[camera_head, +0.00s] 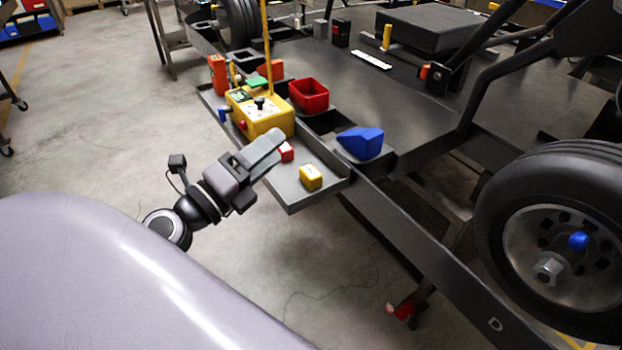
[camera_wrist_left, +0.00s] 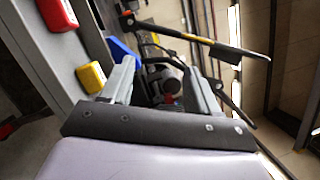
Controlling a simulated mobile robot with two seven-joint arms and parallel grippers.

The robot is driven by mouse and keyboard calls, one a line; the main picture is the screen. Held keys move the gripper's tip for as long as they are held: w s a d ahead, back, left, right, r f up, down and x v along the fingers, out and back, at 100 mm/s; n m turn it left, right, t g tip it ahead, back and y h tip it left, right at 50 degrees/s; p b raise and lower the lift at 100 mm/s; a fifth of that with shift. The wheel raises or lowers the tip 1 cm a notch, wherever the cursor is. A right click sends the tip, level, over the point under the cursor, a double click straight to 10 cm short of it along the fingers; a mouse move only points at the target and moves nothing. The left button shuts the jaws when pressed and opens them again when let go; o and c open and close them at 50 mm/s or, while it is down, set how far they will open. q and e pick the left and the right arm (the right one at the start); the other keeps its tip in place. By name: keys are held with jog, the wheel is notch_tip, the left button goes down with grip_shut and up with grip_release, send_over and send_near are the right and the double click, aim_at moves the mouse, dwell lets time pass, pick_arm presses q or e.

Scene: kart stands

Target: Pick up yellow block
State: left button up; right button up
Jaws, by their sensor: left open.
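The yellow block (camera_head: 311,177) sits on the grey side tray (camera_head: 318,199) near its front right end. It also shows in the left wrist view (camera_wrist_left: 91,77), left of the fingers. A small red block (camera_head: 287,152) lies on the tray to its left and shows at the wrist view's upper left (camera_wrist_left: 57,14). My left gripper (camera_head: 272,146) is left of the yellow block and close to the red block, apart from the yellow one. Its fingers show in the wrist view (camera_wrist_left: 165,85), open with nothing held between them. My right gripper is not in view.
A yellow control box (camera_head: 262,118) with a tall yellow pole stands behind my gripper. A red bin (camera_head: 309,95) and a blue wedge-shaped bin (camera_head: 361,143) stand by the tray. A large wheel (camera_head: 556,245) is at right. Floor in front of the tray is clear.

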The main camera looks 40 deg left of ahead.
pick_arm(q)
jog(key=d+f+m+g+h, duration=0.2)
jog(key=m+g+h, duration=0.15)
jog(key=m, duration=0.55)
jog(key=m+g+y, duration=0.1)
jog(key=m+g, duration=0.3)
jog(key=m, duration=0.3)
send_near(309, 172)
jog(key=w, duration=0.1)
jog(key=shift+f+x, duration=0.1)
jog(key=shift+x, duration=1.8)
jog(key=shift+f+x, duration=0.15)
jog(key=shift+x, duration=1.75)
jog(key=shift+s+d, duration=0.1)
jog(key=shift+s, duration=0.05)
jog(key=c, duration=0.8)
jog(key=shift+r, duration=0.1)
